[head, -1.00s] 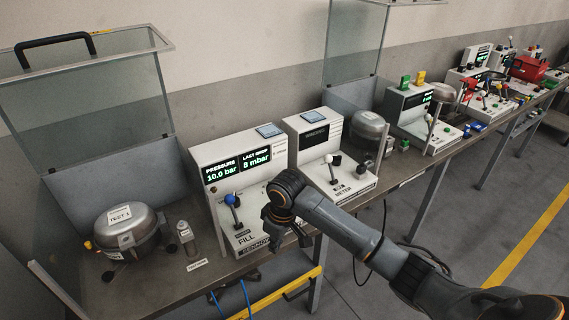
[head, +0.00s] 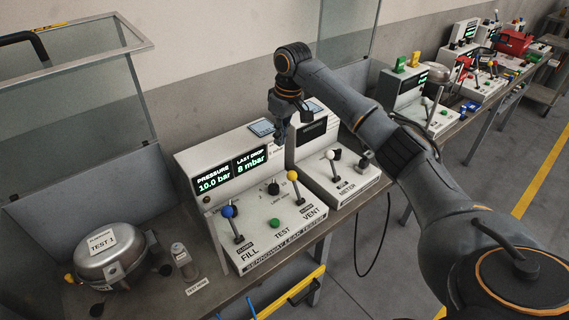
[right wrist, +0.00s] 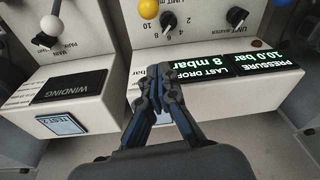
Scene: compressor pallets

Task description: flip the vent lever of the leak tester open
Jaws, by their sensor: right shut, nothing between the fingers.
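The white leak tester (head: 232,222) stands on the bench, its screen (head: 228,173) reading 10.0 bar and 8 mbar. Its vent lever (head: 293,176) has a yellow ball knob and rises from the panel above the VENT label; a small CLOSED label lies by its base. The yellow knob also shows at the top edge of the right wrist view (right wrist: 148,9). The blue-knobbed fill lever (head: 229,212) stands to its left, with a green TEST button between. My right gripper (head: 281,138) is shut and empty above the tester's back right, apart from the vent lever. My left gripper is out of view.
The white winding meter (head: 338,172) with a white-knobbed lever stands close on the right. A compressor marked TEST 1 (head: 112,258) sits at the left. Glass guards rise behind. More stations line the bench to the far right.

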